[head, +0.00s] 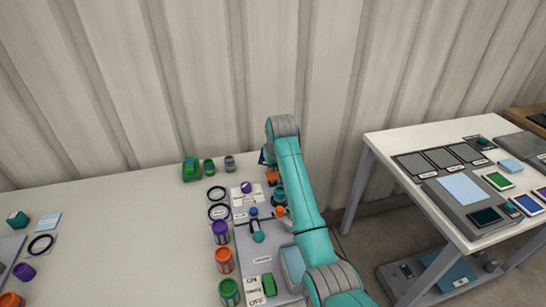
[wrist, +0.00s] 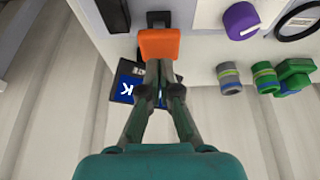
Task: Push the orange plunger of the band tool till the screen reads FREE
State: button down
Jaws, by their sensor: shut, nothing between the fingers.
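The orange plunger (wrist: 160,43) sticks out from the edge of the pale tool body in the wrist view, on a dark stem. In the head view an orange block (head: 272,178), apparently the plunger, shows left of my arm. My gripper (wrist: 158,70) is shut and empty, with its fingertips right at the plunger's near edge; I cannot tell whether they touch. A dark panel with a blue area (wrist: 126,90), apparently the screen, lies behind the fingers. Only a white "K" is readable; the rest is hidden. In the head view my arm hides the gripper.
A purple knob (wrist: 241,21) and a black ring (wrist: 298,22) are right of the plunger in the wrist view. A second table (head: 400,150) stands right.

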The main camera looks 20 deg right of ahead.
aim_at(273, 174)
jog(key=shift+f, duration=1.8)
jog(key=shift+r, duration=2)
notch_tip(273, 174, up, 6)
jog(key=shift+f, duration=3)
jog(key=shift+f, duration=0.1)
